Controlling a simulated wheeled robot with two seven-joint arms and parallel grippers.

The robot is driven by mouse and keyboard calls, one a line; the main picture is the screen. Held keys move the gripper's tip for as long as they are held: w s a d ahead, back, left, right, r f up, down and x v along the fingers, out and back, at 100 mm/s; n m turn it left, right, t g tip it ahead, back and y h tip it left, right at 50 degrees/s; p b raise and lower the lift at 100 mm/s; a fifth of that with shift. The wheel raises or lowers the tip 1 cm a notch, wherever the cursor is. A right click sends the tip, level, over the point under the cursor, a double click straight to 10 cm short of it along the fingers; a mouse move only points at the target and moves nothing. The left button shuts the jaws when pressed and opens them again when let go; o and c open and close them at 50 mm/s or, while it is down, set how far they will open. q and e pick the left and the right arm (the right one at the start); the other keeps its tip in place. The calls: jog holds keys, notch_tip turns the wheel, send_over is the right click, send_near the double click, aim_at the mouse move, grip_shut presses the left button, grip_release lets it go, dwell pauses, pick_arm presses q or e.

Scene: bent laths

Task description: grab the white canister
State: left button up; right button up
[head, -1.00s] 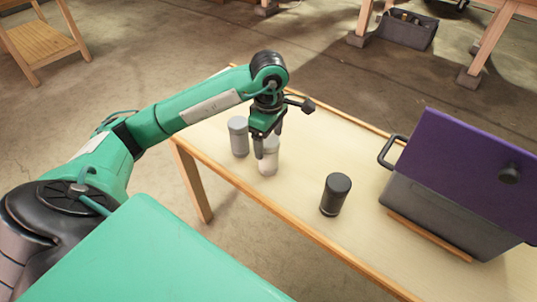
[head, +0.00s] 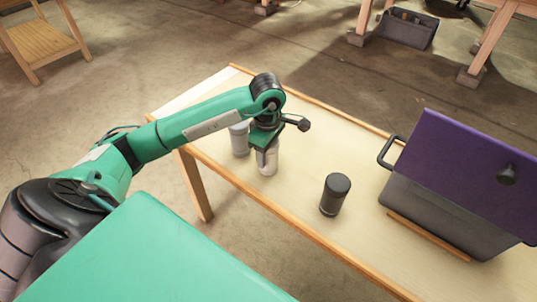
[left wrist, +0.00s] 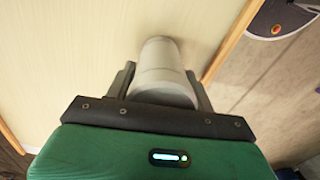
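The white canister (head: 267,167) stands upright on the table near its front left edge. My left gripper (head: 266,148) has come down over it from above, with a finger on either side of it. In the left wrist view, the canister (left wrist: 160,65) sits between the two fingers of my left gripper (left wrist: 162,80). The fingers are very close to its sides; I cannot tell whether they press on it. My right gripper is not in view.
A grey canister (head: 239,141) stands close behind and left of the white one, partly hidden by my arm. A black canister (head: 335,195) stands to the right. A dark grey box (head: 432,216) with a purple lid (head: 463,165) is farther right. The table (head: 310,150) between is clear.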

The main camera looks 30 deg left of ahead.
pick_arm(q)
jog(key=shift+c, duration=0.9)
jog(key=shift+r, duration=0.1)
